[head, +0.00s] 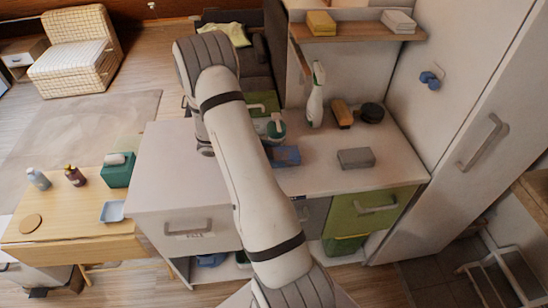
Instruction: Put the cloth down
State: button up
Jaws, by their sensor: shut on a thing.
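My arm reaches up across the middle of the head view and bends down at its far end. A small dark part of my wrist shows at the arm's left edge, above the white counter (165,172). My gripper's fingers are hidden behind the arm, and so is whatever they hold. I cannot pick out a cloth in them. A flat blue item (286,156) lies on the counter just right of the arm; I cannot tell if it is a cloth. A folded yellow item (321,22) and a folded pale item (398,21) lie on the wall shelf.
A spray bottle (316,97), a brush (342,113), a dark round item (371,112) and a grey block (356,158) stand on the right counter. A wooden table (65,215) at left holds bottles, a tissue box (117,170) and a blue tray (112,211). The near-left counter is bare.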

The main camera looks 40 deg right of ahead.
jog(key=shift+f, duration=1.2)
jog(key=shift+f, duration=0.2)
jog(key=o, duration=0.8)
jog(key=shift+r, duration=0.1)
